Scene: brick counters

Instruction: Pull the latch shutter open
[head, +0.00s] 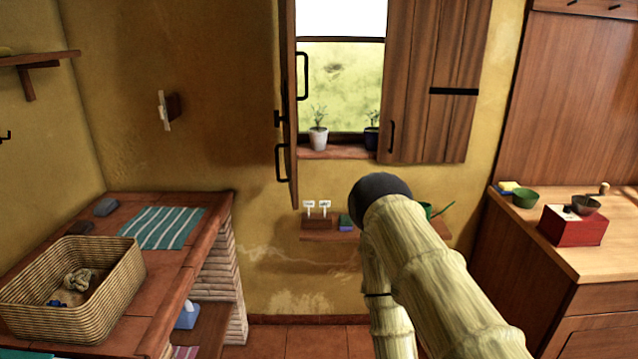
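The left shutter (289,110) of the window stands swung out, seen nearly edge-on. It carries dark bar handles, one on its right face (302,76) and one on its left (281,162), and a small black latch-like fitting (277,118). The right shutter (425,75) is swung out to the right of the window opening, with a dark handle (391,136) and a black strip (453,91). The opening between them is uncovered. My bamboo-textured arm rises below the window and bends at a dark joint. My gripper is not in view.
Potted plants stand on the window sill (345,152). A small shelf (318,236) with little items is below, partly behind my arm. A brick counter (150,275) with a basket (125,262) is left; a wooden counter (560,262) with bowls and a red box (572,226) is right.

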